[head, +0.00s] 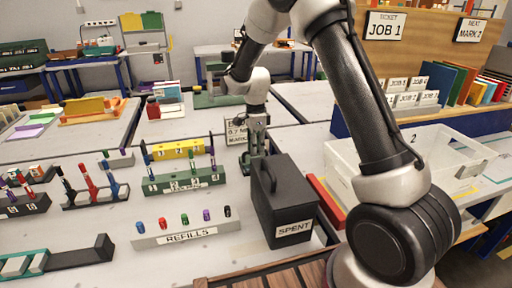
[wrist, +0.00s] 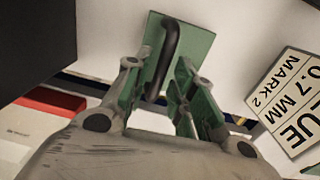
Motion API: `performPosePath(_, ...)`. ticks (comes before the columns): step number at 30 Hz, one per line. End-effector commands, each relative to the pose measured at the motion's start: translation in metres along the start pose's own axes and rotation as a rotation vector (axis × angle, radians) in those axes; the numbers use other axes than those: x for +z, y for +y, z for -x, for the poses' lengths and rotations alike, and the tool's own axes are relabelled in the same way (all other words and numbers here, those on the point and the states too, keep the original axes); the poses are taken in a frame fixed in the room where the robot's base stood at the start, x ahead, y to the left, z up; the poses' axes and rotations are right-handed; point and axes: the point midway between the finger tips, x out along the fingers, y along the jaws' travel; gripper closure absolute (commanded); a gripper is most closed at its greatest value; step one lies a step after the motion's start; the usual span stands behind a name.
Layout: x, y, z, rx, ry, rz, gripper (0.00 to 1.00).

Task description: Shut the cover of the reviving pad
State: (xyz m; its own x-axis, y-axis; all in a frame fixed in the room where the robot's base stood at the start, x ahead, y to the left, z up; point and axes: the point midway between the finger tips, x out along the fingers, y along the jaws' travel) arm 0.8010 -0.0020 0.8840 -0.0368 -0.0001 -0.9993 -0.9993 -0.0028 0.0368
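A green plate with a dark curved handle (wrist: 170,52) shows in the wrist view, just beyond my fingertips; it looks like the cover (wrist: 202,46) of the reviving pad. My gripper (wrist: 158,88) is open, with green finger pads on both sides and a clear gap between them. In the head view my gripper (head: 257,146) points down behind the black SPENT box, beside a small green part (head: 245,163). The pad itself is mostly hidden there.
The black SPENT box (head: 284,205) stands close in front of my gripper. A label card (head: 236,132) stands just behind it and also shows in the wrist view (wrist: 291,98). Pen racks (head: 185,181) stand at left, a clear bin (head: 450,152) at right.

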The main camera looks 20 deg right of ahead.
Motion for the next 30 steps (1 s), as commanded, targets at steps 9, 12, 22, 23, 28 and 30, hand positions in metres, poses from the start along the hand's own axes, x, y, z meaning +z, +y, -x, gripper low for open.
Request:
performPosePath(9, 0.000, 0.000, 0.000, 0.000, 0.000, 0.000, 1.00)
performPosePath(12, 0.000, 0.005, -0.004, 0.001, 0.000, 0.000, 1.00)
performPosePath(22, 0.000, 0.021, -0.020, 0.009, 0.001, 0.000, 1.00)
performPosePath(23, 0.000, 0.021, -0.020, 0.010, 0.002, 0.000, 1.00)
performPosePath(28, 0.000, 0.021, -0.021, 0.013, 0.002, 0.000, 0.66)
performPosePath(30, 0.000, 0.021, -0.020, 0.010, 0.002, 0.000, 0.66)
